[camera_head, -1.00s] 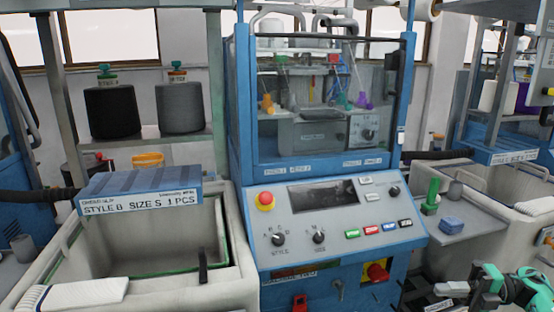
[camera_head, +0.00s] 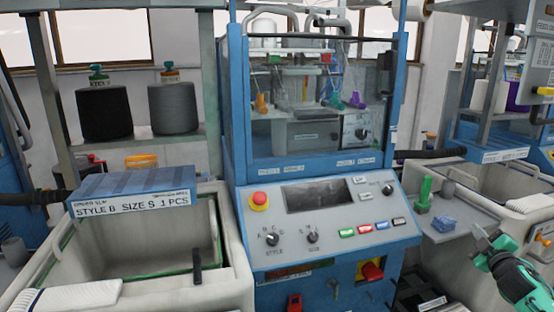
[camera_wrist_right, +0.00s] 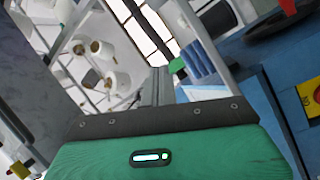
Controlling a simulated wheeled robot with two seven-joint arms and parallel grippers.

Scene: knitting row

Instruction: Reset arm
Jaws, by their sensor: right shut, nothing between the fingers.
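My right gripper (camera_head: 490,240) is at the lower right of the head view, beside the machine's control panel and in front of the side shelf. It is shut with nothing in it and touches nothing that I can see. My left gripper is not in view.
A blue box (camera_head: 135,190) labelled STYLE B SIZE S lies across the left bin (camera_head: 215,295). A green bottle-like item (camera_head: 424,192) and a blue block (camera_head: 444,224) sit on the right shelf. Yarn cones (camera_head: 175,110) stand at the back left. Another machine (camera_head: 490,140) is at the right.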

